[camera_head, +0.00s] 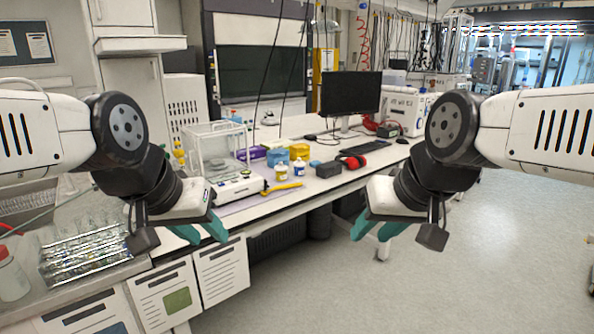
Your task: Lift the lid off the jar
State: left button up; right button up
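Two small white containers stand upright on the white bench: a white jar with a yellow label (282,173) and a white jar with a blue label (299,168). They are small in view, and I cannot tell which one is the task's jar or make out a separate lid clearly. My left gripper (202,234) has teal fingers spread apart and empty, in front of the bench at left. My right gripper (376,229) also has teal fingers apart and empty, over the floor to the right of the jars. Both are well clear of the jars.
A balance (238,187) and a yellow tool (283,188) lie near the bench's front edge. Red ear defenders (364,147), a monitor (350,93) and a keyboard (364,147) are further right. A glassware rack (84,256) stands lower left.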

aim_at(299, 162)
jog(key=i+l+u, duration=0.5)
jog(key=i, duration=0.6)
jog(key=i+l+u, duration=0.5)
jog(key=i+l, duration=0.5)
